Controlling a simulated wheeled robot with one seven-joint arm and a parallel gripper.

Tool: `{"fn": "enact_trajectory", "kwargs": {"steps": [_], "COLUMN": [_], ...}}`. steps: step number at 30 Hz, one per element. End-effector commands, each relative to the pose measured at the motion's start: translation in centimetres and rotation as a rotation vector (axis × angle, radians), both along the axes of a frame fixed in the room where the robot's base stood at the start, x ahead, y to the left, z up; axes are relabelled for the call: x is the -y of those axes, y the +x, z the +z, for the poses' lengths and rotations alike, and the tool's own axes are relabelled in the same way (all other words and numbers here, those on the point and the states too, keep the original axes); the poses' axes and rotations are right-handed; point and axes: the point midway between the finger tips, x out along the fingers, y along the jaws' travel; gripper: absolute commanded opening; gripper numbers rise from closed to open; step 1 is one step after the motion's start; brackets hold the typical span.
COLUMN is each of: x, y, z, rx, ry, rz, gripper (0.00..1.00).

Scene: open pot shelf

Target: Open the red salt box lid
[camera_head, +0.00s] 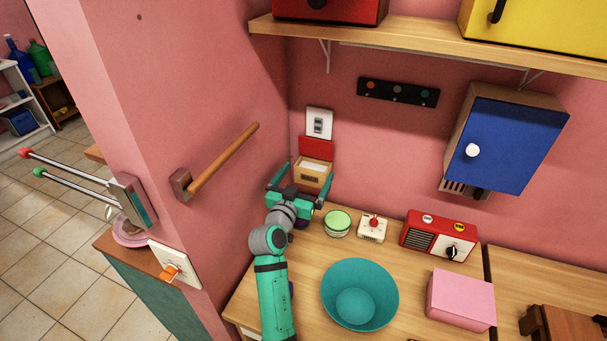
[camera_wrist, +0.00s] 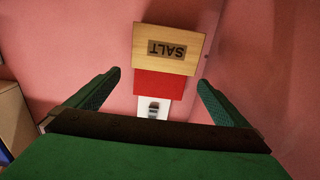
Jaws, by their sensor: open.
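The salt box is a small wooden box (camera_head: 311,178) on the pink wall, with a label on its front. In the wrist view my gripper (camera_wrist: 158,77) holds nothing. I cannot tell whether a finger touches the box.
A white wall switch (camera_head: 319,123) is above the lid. A wooden rail (camera_head: 224,160) sticks out on the left wall. On the counter are a green-lidded jar (camera_head: 337,223), a white timer (camera_head: 373,228), a red radio (camera_head: 438,236) and a teal bowl (camera_head: 360,294).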

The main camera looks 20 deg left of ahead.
Motion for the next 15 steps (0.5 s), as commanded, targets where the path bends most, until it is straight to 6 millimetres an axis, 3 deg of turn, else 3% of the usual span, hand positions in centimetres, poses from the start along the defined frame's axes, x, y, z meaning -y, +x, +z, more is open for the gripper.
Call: {"fn": "enact_trajectory", "kwargs": {"steps": [15], "x": [-1.6], "y": [-8.8], "z": [-0.1], "rx": [0.0], "ry": [0.0], "rz": [0.019], "gripper": [1.0]}}
